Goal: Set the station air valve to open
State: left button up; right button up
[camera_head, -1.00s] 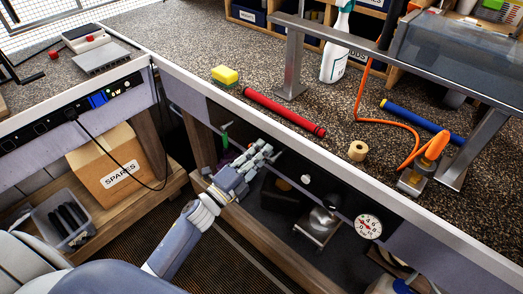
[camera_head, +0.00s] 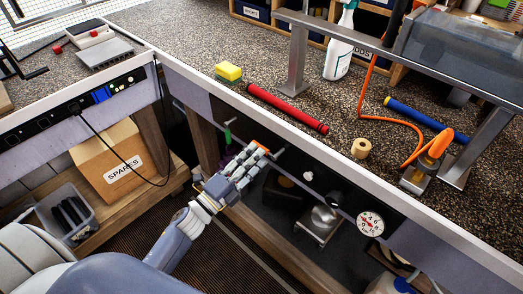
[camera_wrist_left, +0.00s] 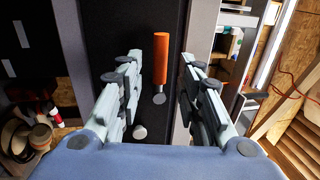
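An orange lever handle (camera_wrist_left: 161,58) on a metal stem shows against a black panel in the left wrist view. Its orange end (camera_head: 261,147) shows in the head view at my left gripper's fingertips, under the bench edge. My left gripper (camera_head: 257,160) is open. In the left wrist view its fingers (camera_wrist_left: 161,78) stand apart on both sides of the handle, with gaps visible. I cannot tell the handle's exact depth between them. A green handle (camera_head: 227,132) hangs farther left under the bench. No label shows which handle is the air valve. My right gripper is not in view.
A pressure gauge (camera_head: 370,223) and a metal regulator-like part (camera_head: 324,215) sit right of the gripper under the bench. The bench's white front edge (camera_head: 330,157) runs just above the hand. A red tube (camera_head: 287,108) lies on the bench top.

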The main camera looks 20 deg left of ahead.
pick_arm(q)
jog(key=v, duration=0.8)
jog(key=s+f+n+g+y, duration=0.2)
jog(key=s+f+n+g, duration=0.15)
jog(key=f, duration=0.75)
jog(key=s+a+f+n+g+y+p, duration=0.1)
jog(key=s+f+n+g+y, duration=0.3)
jog(key=f, duration=0.8)
jog(key=s+f+n+g, duration=0.1)
jog(key=s+f+n, duration=0.1)
jog(key=f+n, duration=0.65)
jog(key=s+d+f+n+g, duration=0.1)
jog(key=s+f+g, duration=0.3)
jog(key=s+f, duration=0.5)
jog(key=s+d+f+n+g+y+p, duration=0.1)
jog(key=s+f+g, duration=0.4)
jog(key=s, duration=1.2)
notch_tip(320, 180, down, 4)
jog(key=shift+s+d+n, duration=0.3)
jog(key=shift+s+n, duration=0.05)
jog(key=shift+n, duration=0.55)
